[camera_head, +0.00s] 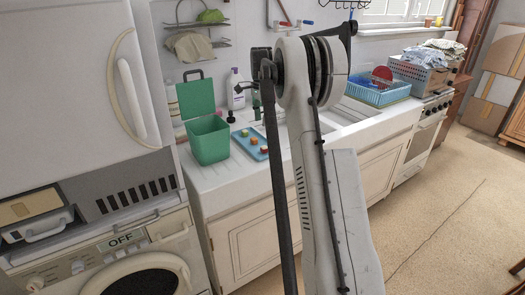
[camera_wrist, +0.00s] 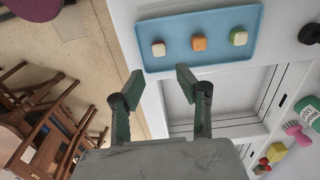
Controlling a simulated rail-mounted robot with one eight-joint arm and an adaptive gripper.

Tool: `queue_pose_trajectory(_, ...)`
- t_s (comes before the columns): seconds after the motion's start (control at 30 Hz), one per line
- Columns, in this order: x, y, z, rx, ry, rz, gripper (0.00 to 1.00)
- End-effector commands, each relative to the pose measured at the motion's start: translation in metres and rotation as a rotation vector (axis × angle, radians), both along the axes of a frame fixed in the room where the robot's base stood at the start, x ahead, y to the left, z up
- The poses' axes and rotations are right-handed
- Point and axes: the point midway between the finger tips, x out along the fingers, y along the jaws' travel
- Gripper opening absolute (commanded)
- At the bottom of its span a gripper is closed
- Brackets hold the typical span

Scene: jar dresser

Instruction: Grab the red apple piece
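A blue tray (camera_wrist: 178,28) lies on the counter with three small pieces in a row, one with a pale top and a reddish-brown edge (camera_wrist: 158,49), one orange (camera_wrist: 199,43), and one with a pale top and green side (camera_wrist: 238,38). None shows a plainly red face; the pale piece with the reddish edge may be the apple piece, but I cannot be sure. My gripper (camera_wrist: 160,83) is open and empty, its fingertips below the tray in the wrist view. The tray (camera_head: 241,138) also shows in the head view, left of my arm; my gripper is hidden there.
A green open container (camera_head: 209,141) stands left of the tray. Bottles stand behind, by the wall. A blue basket (camera_head: 377,95) is farther right. The wrist view shows the counter edge, wooden chairs (camera_wrist: 45,125) and a green bottle (camera_wrist: 308,110).

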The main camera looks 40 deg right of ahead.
Motion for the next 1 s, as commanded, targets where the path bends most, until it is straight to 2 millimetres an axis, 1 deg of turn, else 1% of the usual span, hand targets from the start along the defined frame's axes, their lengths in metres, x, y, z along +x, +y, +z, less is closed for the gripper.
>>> queue_pose_trajectory(0.17, 0.000, -0.002, -0.018, 0.001, 0.003, -0.007, 0.33)
queue_pose_trajectory(0.4, 0.000, -0.002, -0.061, 0.001, 0.002, -0.006, 0.33)
queue_pose_trajectory(0.5, 0.000, -0.002, -0.075, 0.001, 0.002, -0.006, 0.33)
queue_pose_trajectory(0.6, 0.000, -0.001, -0.084, 0.001, 0.002, -0.005, 0.33)
queue_pose_trajectory(0.77, -0.001, -0.001, -0.092, 0.001, 0.002, -0.005, 0.33)
queue_pose_trajectory(0.87, -0.002, 0.001, -0.103, 0.001, 0.002, -0.005, 0.33)
queue_pose_trajectory(1.0, -0.003, 0.003, -0.123, 0.001, 0.002, -0.005, 0.33)
